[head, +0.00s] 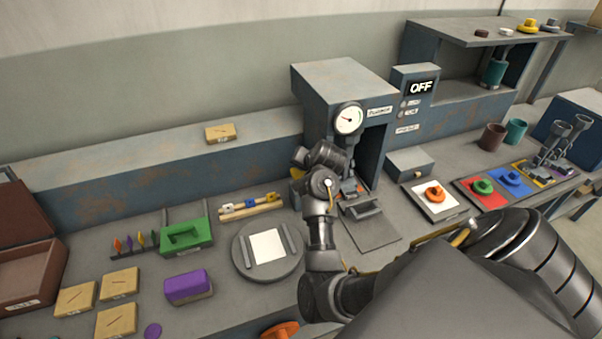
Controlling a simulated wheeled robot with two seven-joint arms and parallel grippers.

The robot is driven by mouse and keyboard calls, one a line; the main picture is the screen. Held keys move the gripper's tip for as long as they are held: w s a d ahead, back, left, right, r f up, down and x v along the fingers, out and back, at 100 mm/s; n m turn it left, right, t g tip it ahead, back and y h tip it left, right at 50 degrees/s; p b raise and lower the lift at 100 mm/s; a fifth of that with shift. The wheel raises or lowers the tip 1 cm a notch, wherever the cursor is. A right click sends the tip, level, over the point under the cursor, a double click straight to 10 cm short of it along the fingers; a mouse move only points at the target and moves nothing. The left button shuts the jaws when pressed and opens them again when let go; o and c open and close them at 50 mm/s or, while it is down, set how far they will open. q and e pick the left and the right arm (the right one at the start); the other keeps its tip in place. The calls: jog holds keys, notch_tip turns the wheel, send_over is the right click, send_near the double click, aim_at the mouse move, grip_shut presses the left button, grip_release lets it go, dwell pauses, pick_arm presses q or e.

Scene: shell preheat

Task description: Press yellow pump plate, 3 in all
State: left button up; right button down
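A small yellow piece (296,173), which looks like the pump plate, shows at the left foot of the grey-blue press machine (343,82). Most of it is hidden behind my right wrist. My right arm comes in from the lower right and bends up to the machine's front. My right gripper (300,157) is just above or in front of the yellow piece; I cannot tell whether they touch. Its fingers are too small and turned away to show their opening. The machine's round gauge (349,118) faces me, and the display (421,87) reads OFF. My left gripper is not in view.
Left on the bench are a round grey plate (268,276), a green holder (186,236), a purple block (188,286) and several wooden tiles (119,283). Right are a white pad (449,208) with an orange knob and coloured mats (472,196). My arm hides the front middle.

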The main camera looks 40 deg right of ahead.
aim_at(302, 174)
jog(key=shift+f+b, duration=1.35)
jog(key=shift+f, duration=0.35)
dwell(1.4)
dwell(0.3)
jog(key=shift+r+p, duration=2.1)
jog(key=shift+p, duration=0.05)
notch_tip(302, 174, up, 5)
jog(key=p, duration=0.5)
jog(key=shift+f, duration=0.1)
dwell(1.4)
